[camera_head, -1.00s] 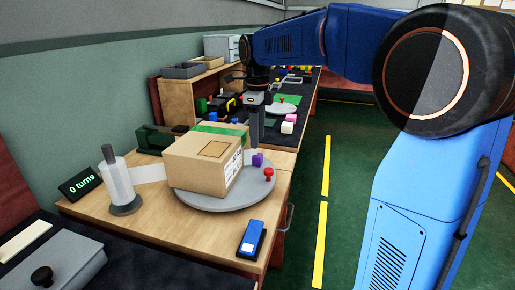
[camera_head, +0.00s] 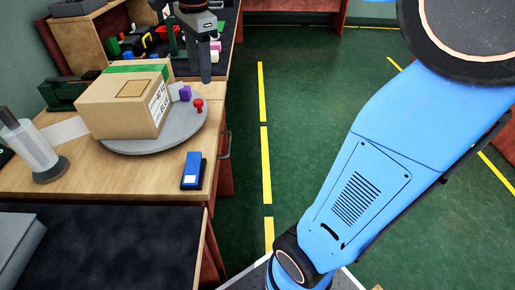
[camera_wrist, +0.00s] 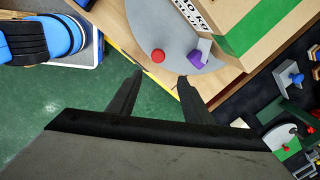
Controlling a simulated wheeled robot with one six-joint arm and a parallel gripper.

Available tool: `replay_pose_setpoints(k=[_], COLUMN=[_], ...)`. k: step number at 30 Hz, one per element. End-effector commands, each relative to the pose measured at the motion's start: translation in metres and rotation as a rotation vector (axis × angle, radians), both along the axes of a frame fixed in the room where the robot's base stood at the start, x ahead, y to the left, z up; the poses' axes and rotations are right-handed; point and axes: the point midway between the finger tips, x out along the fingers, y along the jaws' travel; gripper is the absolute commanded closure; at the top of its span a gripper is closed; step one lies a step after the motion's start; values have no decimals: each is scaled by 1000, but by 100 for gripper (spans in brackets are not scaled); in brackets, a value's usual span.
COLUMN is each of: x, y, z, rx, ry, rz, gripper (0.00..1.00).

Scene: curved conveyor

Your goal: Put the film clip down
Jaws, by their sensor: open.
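A small purple block (camera_head: 185,93), which I take for the film clip, stands on the round grey turntable (camera_head: 160,143) by the right side of the cardboard box (camera_head: 105,110). A pale square piece (camera_head: 176,91) is beside it. In the wrist view the purple clip (camera_wrist: 201,50) is upright near the box corner, beyond my right fingertip. My gripper (camera_wrist: 160,76) is open and empty, with clear space between its fingers. In the head view my gripper (camera_head: 206,79) hangs just right of the turntable; one finger shows clearly.
A red knob (camera_head: 198,105) stands on the turntable in front of the clip. A film roll (camera_head: 33,150) on a post stands left, its pale film (camera_head: 65,130) reaching the box. A blue device (camera_head: 192,171) lies near the table edge.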

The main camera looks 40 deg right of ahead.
Motion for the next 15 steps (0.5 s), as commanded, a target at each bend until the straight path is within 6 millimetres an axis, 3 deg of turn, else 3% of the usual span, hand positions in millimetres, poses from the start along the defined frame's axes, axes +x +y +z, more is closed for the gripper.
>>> replay_pose_setpoints(k=[3, 15], x=[-36, -142], y=[-8, -26], z=[-12, -75], rx=[-27, -184], ry=[-44, -171], rz=[200, 879], gripper=[55, 55])
